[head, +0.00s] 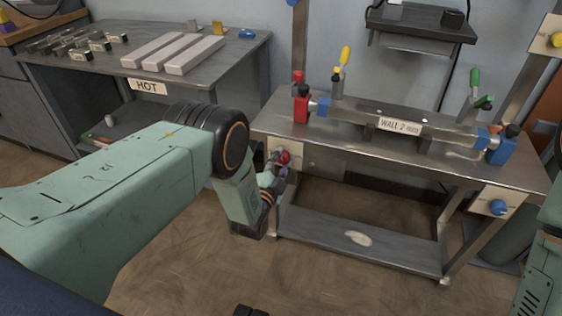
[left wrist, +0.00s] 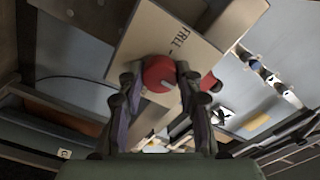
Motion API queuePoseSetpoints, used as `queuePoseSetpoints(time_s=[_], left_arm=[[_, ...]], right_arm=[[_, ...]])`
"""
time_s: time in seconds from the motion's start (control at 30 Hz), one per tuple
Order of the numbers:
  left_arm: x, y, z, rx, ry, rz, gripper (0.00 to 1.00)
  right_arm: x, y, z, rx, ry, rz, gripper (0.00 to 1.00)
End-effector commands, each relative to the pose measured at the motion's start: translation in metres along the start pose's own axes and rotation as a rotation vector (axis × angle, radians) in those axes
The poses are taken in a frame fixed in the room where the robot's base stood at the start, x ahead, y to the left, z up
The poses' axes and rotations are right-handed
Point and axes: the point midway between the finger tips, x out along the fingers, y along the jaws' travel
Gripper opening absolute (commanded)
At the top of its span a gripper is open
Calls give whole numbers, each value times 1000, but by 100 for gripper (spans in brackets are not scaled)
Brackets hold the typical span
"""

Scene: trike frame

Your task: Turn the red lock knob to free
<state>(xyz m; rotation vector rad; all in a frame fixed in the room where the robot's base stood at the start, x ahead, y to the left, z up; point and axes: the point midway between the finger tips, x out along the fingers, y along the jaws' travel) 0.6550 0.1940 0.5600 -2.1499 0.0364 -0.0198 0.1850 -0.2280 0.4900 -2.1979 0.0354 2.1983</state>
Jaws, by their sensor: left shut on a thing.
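The red lock knob (head: 284,156) sits on a pale plate at the left front leg of the metal bench. My right gripper cannot be made out in either view.
The bench (head: 460,165) bears a bar labelled "WALL 2" (head: 400,125) between a red clamp (head: 302,104) and a blue clamp (head: 500,146). A blue knob (head: 498,207) is on the right leg plate.

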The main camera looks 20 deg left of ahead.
Motion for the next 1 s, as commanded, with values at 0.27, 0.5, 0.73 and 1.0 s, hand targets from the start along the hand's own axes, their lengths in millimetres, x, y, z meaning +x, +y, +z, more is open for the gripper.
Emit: queuePoseSetpoints(time_s=[0.27, 0.5, 0.73, 1.0], left_arm=[[-1, 1, 0, -263, -1, 2, 3], [-1, 1, 0, -492, -1, 2, 3], [-1, 1, 0, -710, -1, 2, 3], [0, 1, 0, -966, -1, 2, 3]], right_arm=[[-1, 0, 0, 0, 0, 0, 40], [-1, 0, 0, 0, 0, 0, 40], [-2, 0, 0, 0, 0, 0, 40], [-3, 0, 0, 0, 0, 0, 40]])
